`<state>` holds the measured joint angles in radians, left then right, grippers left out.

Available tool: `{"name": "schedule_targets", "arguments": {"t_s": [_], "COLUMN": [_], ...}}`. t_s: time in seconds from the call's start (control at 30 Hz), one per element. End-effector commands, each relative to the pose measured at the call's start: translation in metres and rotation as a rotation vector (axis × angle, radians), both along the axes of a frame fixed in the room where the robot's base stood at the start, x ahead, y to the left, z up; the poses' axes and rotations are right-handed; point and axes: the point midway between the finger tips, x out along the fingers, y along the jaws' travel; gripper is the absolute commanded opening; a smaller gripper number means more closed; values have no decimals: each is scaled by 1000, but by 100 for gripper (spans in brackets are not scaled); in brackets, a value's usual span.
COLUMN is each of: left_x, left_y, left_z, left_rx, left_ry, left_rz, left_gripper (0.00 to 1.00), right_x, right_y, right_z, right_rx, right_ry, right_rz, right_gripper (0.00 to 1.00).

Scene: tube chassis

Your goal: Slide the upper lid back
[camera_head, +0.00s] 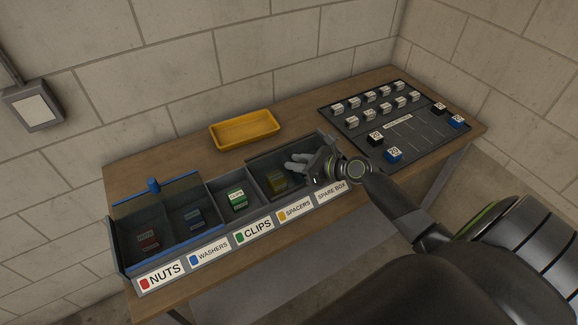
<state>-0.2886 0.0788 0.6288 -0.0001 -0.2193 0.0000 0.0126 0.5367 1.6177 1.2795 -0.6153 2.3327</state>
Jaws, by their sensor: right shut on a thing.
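A long dark box with several compartments stands along the table's front edge. A clear blue-edged lid with a blue knob (153,187) covers the nuts and washers compartments on the left. A second, dark-tinted lid (262,162) lies over the spacers and spare box end on the right. I cannot tell from this view which lid is the upper one. My right gripper (297,163) is shut at the right-hand lid, over the spacers and spare box compartments; its grip point is hidden by the fingers. The clips compartment (237,199) is uncovered. My left gripper is not in view.
A yellow tray (245,130) stands behind the box. A dark board (390,118) with several white, black and blue labelled blocks lies at the right. Block walls stand close behind the table. Bare wood (170,160) shows behind the box's left end.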

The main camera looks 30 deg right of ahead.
Motion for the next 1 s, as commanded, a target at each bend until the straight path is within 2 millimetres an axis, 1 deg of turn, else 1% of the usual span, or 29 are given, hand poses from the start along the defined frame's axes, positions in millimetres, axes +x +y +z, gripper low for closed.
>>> {"name": "schedule_targets", "arguments": {"t_s": [0.03,0.23,0.27,0.4,0.43,0.77,0.87,1.0], "left_x": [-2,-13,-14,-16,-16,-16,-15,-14], "left_y": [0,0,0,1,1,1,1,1], "left_z": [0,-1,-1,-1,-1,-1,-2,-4], "left_rx": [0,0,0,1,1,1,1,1], "left_ry": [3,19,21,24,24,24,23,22], "left_rz": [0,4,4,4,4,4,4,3], "left_gripper": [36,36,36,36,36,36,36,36], "right_x": [0,0,0,0,1,-2,-10,-31], "right_y": [-3,-3,-3,-3,-3,-3,-8,-18], "right_z": [-1,0,0,0,0,1,4,13], "right_rx": [-6,-8,-9,-8,-7,-6,-11,-12], "right_ry": [1,-1,-1,-1,-1,-2,-1,0], "right_rz": [-4,-5,-4,-5,-4,-3,-3,-2], "right_gripper": [0,0,24,42,45,45,45,45]}}
